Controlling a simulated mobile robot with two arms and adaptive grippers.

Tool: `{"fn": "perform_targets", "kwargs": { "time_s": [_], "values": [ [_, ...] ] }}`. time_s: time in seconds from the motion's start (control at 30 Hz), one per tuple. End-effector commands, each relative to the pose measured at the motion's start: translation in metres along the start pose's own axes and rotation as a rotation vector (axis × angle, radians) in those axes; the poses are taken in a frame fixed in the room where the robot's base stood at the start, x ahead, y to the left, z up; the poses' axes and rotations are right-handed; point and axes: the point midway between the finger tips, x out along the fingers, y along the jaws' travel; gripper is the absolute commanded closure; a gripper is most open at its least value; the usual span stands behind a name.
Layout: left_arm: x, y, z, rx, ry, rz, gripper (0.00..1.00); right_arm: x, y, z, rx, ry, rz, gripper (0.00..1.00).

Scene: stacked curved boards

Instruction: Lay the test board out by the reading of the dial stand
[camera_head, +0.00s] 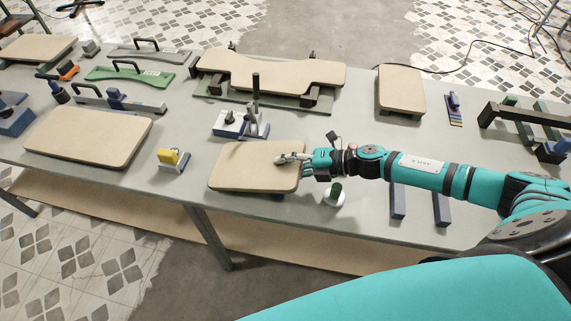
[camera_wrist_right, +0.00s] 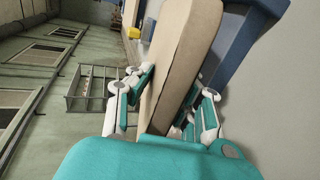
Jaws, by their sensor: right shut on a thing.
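A tan board with rounded corners (camera_head: 245,168) is at the front of the table, left of my right gripper (camera_head: 292,160). My right gripper is shut on this board's right end. In the right wrist view the board (camera_wrist_right: 182,55) stands between the two fingers (camera_wrist_right: 168,100), one on each face. I cannot tell whether the board touches the table. A blue and white stand with a dark upright post (camera_head: 243,120) is just behind it, probably the dial stand. Its reading is too small to tell. My left gripper is not in view.
Another tan board (camera_head: 88,136) lies left, with a yellow-topped block (camera_head: 172,159) between. Curved boards (camera_head: 270,72) sit stacked at the back, beside a small board (camera_head: 401,88). Blue bars (camera_head: 441,208) lie below my arm.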

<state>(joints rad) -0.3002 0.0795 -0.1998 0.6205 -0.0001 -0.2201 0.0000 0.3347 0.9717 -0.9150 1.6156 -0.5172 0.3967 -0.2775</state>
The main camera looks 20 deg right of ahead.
Motion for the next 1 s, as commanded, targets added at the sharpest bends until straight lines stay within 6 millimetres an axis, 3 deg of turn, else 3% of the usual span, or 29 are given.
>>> {"fn": "perform_targets", "kwargs": {
  "time_s": [0.87, 0.9, 1.0],
  "values": [
    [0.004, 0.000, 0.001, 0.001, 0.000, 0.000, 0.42, 0.000, 0.000, 0.014, -0.001, -0.002, 0.000, 1.00],
    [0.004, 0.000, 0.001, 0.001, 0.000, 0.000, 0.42, 0.000, 0.000, 0.014, -0.001, -0.002, 0.000, 0.82],
    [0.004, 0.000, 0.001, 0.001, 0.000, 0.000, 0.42, 0.000, 0.001, 0.014, -0.001, -0.002, 0.000, 0.69]
  ]
}}
